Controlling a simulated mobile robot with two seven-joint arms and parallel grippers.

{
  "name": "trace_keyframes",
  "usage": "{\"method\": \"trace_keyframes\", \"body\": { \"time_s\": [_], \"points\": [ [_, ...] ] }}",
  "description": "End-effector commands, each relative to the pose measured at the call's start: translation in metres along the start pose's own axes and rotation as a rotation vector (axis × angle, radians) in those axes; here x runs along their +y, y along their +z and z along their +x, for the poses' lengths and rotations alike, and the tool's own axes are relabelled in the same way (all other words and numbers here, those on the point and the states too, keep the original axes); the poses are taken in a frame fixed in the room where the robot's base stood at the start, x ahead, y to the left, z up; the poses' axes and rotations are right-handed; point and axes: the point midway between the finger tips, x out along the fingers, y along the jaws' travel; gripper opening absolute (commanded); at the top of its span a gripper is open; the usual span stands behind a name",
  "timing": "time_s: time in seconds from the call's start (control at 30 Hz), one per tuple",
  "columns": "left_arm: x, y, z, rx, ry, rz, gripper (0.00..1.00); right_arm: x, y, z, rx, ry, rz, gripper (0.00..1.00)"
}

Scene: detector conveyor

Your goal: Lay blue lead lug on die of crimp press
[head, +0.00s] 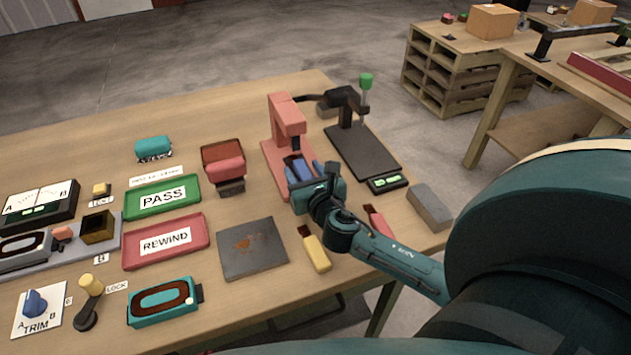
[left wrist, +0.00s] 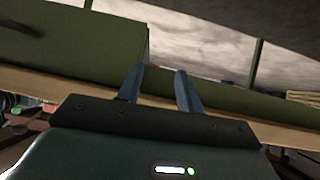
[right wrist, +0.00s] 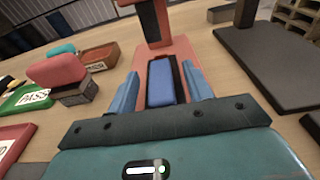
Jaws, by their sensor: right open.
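The pink crimp press (head: 287,122) stands near the back right of the bench. The blue lead lug (right wrist: 160,82) lies flat in the dark die (right wrist: 173,66) on the press's pink base, dark die edges showing beside it. My right gripper (head: 302,172) is open over the front of the base. In the right wrist view its fingers (right wrist: 161,92) stand on either side of the lug with gaps between. My left gripper (left wrist: 159,84) is open and empty, away from the press and outside the head view.
A yellow lug (head: 316,253) and a red lug (head: 377,222) lie in front of the press. A black stand with a green knob (head: 366,79) is right of it, and a grey block (head: 430,206) is near the edge. Green PASS (head: 134,204) and red REWIND (head: 131,257) trays lie left.

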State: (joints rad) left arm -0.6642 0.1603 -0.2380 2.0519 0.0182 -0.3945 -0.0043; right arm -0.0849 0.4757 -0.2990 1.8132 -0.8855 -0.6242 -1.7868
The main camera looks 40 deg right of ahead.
Motion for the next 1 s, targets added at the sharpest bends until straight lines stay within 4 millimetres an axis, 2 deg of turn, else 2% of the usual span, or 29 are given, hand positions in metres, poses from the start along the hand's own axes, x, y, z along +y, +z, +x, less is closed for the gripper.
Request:
{"method": "trace_keyframes", "body": {
  "time_s": [0.3, 0.5, 0.7, 1.0],
  "points": [
    [0.0, 0.003, 0.002, 0.0, 0.001, 0.0, 0.36, 0.0, -0.002, -0.072, 0.003, 0.001, 0.0, 0.5],
    [0.001, 0.002, 0.003, 0.006, 0.004, 0.0, 0.36, 0.0, -0.001, -0.104, 0.002, 0.0, 0.0, 0.5],
    [0.002, -0.002, 0.002, 0.018, 0.007, 0.001, 0.36, 0.0, 0.0, -0.115, 0.0, -0.001, -0.001, 0.5],
    [0.002, -0.002, 0.002, 0.017, 0.008, 0.003, 0.36, 0.0, 0.0, -0.116, 0.0, -0.001, 0.0, 0.5]
  ]
}}
